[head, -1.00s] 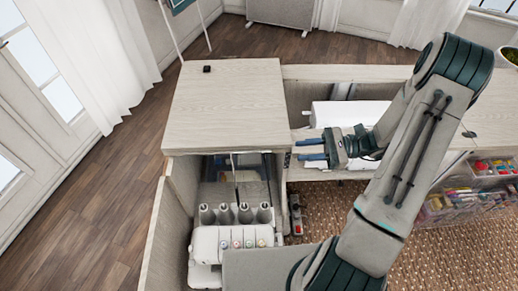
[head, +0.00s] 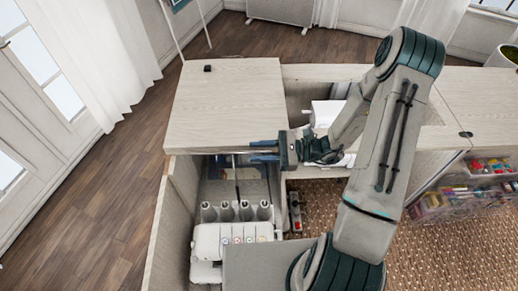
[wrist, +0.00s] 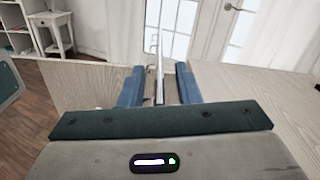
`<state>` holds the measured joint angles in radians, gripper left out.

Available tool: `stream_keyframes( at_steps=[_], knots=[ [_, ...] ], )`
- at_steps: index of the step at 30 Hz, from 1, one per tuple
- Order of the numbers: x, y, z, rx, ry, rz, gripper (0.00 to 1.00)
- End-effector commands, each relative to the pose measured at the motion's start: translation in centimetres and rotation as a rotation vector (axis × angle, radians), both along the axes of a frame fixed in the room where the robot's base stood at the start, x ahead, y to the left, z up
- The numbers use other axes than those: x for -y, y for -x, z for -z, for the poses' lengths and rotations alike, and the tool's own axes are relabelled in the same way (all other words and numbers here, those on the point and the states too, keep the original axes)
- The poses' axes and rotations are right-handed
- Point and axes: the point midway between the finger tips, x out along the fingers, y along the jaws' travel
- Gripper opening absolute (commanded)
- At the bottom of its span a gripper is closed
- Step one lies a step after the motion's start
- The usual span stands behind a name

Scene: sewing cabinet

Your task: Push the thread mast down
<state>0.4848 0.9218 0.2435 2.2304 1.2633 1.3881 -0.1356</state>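The thread mast (head: 236,176) is a thin upright rod behind the thread cones of the white serger (head: 225,240), in the open cabinet bay. Its top shows near the edge of the wooden top. My gripper (head: 251,151) is open, its two blue fingers pointing left, with the tips just right of the mast's top in the head view. In the wrist view a thin pale upright rod (wrist: 159,72), which looks like the mast, stands in line with the gap between the fingers (wrist: 160,85). I cannot tell whether it is between them or beyond them. Nothing is gripped.
The wooden cabinet top (head: 225,105) lies behind the bay and close to my fingers. Grey thread cones (head: 227,211) stand on the serger.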

Motion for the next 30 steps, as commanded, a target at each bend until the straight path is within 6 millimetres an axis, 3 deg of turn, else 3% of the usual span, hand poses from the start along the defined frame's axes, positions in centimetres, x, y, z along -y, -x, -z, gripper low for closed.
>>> stream_keyframes(
  at_steps=[9, 10, 13, 23, 30],
  knots=[
    [-0.3, 0.0, 0.0, -0.001, 0.001, 0.001, 0.3],
    [-0.3, 0.0, 0.0, -0.001, 0.001, 0.001, 0.27],
    [-0.3, 0.0, 0.0, -0.001, 0.001, 0.0, 0.0],
    [-0.3, 0.0, 0.9, -0.002, 0.001, 0.0, 0.0],
    [-0.3, 0.1, 5.2, -0.004, 0.0, 0.0, 0.0]
  ],
)
